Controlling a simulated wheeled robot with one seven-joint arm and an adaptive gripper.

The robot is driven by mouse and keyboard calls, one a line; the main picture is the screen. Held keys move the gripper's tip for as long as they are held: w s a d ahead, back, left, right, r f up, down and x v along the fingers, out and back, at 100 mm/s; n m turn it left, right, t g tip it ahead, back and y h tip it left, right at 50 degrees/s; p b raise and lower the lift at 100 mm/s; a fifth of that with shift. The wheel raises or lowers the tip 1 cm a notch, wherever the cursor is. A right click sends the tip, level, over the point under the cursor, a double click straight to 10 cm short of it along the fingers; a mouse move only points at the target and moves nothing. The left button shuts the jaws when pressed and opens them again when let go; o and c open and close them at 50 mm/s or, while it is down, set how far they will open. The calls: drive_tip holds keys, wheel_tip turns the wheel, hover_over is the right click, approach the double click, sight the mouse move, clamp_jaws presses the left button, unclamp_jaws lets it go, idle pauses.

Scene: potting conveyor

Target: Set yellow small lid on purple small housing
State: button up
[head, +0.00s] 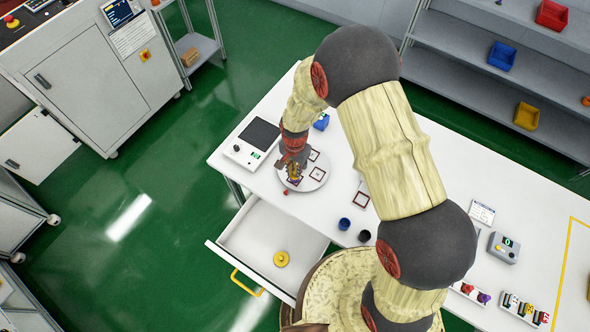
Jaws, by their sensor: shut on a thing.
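My gripper (293,176) points down over the left part of a round white plate (318,172) on the table. It is shut on a small yellow thing (294,172), which looks like the yellow small lid; the fingers hide most of it. I cannot make out the purple small housing under the gripper, nor whether the lid touches anything there. A small purple piece (484,297) stands in a white tray at the table's front right; its kind is too small to tell. A yellow round piece (281,259) lies in the open drawer.
The open drawer (236,262) juts out below the table's front left. A scale (252,143) stands left of the plate. A blue cup (344,224) and a black cup (364,236) stand right of it. A small red piece (285,192) lies by the plate's edge.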

drive_tip(key=shift+f+b, duration=0.3)
idle(0.5)
drive_tip(key=o, duration=0.8)
drive_tip(key=shift+r, duration=0.1)
wheel_tip(320, 180, up, 12)
idle(0.4)
idle(0.5)
